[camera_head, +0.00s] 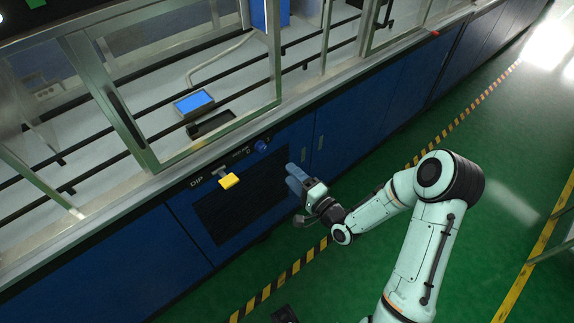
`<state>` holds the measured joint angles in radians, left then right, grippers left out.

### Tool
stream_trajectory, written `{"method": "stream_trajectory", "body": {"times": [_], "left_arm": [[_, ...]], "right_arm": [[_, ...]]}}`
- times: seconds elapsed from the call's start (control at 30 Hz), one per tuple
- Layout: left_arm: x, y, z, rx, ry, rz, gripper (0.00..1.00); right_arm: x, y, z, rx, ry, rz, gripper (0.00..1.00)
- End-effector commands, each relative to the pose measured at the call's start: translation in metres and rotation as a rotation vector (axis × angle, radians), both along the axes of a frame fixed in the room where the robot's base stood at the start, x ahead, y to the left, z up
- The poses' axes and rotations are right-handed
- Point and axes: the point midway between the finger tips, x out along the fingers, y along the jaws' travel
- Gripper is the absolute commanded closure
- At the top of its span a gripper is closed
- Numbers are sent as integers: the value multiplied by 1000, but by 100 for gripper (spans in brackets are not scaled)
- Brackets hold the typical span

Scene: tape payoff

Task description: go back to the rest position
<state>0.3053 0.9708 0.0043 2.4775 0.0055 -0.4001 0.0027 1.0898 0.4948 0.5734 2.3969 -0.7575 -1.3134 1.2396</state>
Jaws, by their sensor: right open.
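My right gripper (296,178) is in front of the blue cabinet (355,120), near the right side of a dark grille panel (240,205). Its blue fingers point toward the cabinet front; they are open and I see nothing between them. Whether they touch the cabinet is hard to tell. My right arm (425,240) comes in from the lower right, bent at the elbow over the green floor. My left gripper is not in view.
A glass-framed worktop (150,120) holds a blue-screened device (194,102). Green floor (500,150) lies open to the right, with a striped line (440,134).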

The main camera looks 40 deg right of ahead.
Motion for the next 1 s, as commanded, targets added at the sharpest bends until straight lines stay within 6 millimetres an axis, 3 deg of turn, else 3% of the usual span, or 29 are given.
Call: {"method": "stream_trajectory", "body": {"times": [0.27,0.37,0.47,0.57,0.7,0.8,0.9,1.0], "left_arm": [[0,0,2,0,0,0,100],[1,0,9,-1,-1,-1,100],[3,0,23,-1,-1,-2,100],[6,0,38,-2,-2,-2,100],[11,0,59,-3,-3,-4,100],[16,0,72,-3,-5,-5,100],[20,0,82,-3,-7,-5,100],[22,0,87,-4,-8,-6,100]], "right_arm": [[1,2,-4,-5,17,2,43],[0,15,-26,-47,112,14,43],[-9,44,-71,-142,306,75,43],[-37,86,-125,-277,548,215,43],[-106,141,-181,-469,848,512,43],[-160,166,-200,-582,1002,742,43],[-204,180,-207,-659,1102,935,43],[-233,185,-208,-701,1158,1064,43]]}}
